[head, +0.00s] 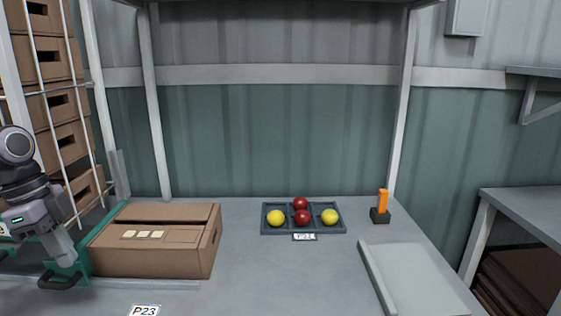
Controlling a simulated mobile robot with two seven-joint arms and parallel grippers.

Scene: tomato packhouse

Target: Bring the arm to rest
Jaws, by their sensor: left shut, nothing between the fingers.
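My left gripper (66,254) is at the left edge of the head view, pointing down beside the left end of a brown cardboard box (155,264). It is shut and holds nothing. Its fingertips overlap a green item with dark grip-like parts (82,262) in the picture; I cannot tell whether they touch it. My right gripper is not in view.
A dark tray (266,230) holds two red and two yellow tomatoes at mid-table. An orange-handled tool (383,201) stands in a black holder at the back right. A pale board (415,280) lies front right. Cartons fill a left rack (97,160). The front middle table (275,280) is clear.

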